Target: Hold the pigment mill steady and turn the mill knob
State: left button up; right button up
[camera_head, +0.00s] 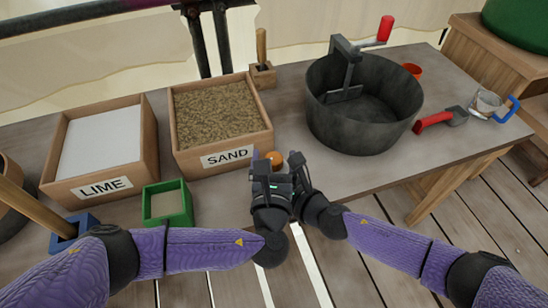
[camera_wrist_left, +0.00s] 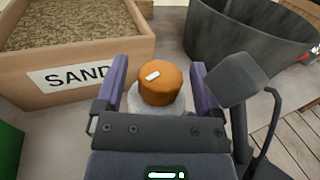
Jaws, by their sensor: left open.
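The pigment mill's orange knob (camera_wrist_left: 162,84), with a white mark on top, sits over a pale round body (camera_wrist_left: 157,106) in the left wrist view. My left gripper (camera_head: 270,165) is open, with one purple finger on each side of the mill; contact cannot be made out. In the head view the orange knob (camera_head: 276,158) shows just past the left gripper, whose jaws hide the mill body. My right gripper (camera_head: 297,163) is close beside the left one. Its dark parts also show at the right of the left wrist view. Its jaws cannot be made out.
On the table (camera_head: 240,185), a sand box (camera_head: 271,133), a lime box (camera_head: 50,185) and a green container (camera_head: 168,219) stand to the left. A dark mixing pot (camera_head: 335,128) with a red-handled crank stands at the back right. A red-handled tool (camera_head: 435,121) and a glass mug (camera_head: 486,103) lie farther right.

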pick_arm(q)
grip_shut()
dwell(0.3)
jog(key=shift+h, duration=0.3)
jog(key=m+g+h, duration=0.1)
jog(key=m+h, duration=0.3)
jog(key=h, duration=0.1)
jog(key=shift+a, duration=0.1)
jog(key=m+g+h, duration=0.2)
jog(key=h, duration=0.1)
jog(key=m+g+h, duration=0.2)
jog(key=h, duration=0.1)
jog(key=shift+w+r+m, duration=0.1)
jog(key=shift+m, duration=0.2)
jog(key=m+g+h, duration=0.3)
jog(key=g, duration=0.1)
jog(key=shift+m+g+h, duration=0.3)
jog(key=shift+g, duration=0.1)
jog(key=shift+m+g+h, duration=0.5)
jog(key=shift+m+g, duration=0.6)
jog(key=shift+g, duration=0.65)
jog(key=shift+m+g+h, duration=0.5)
jog(key=shift+m+g, duration=0.6)
jog(key=shift+g, duration=0.95)
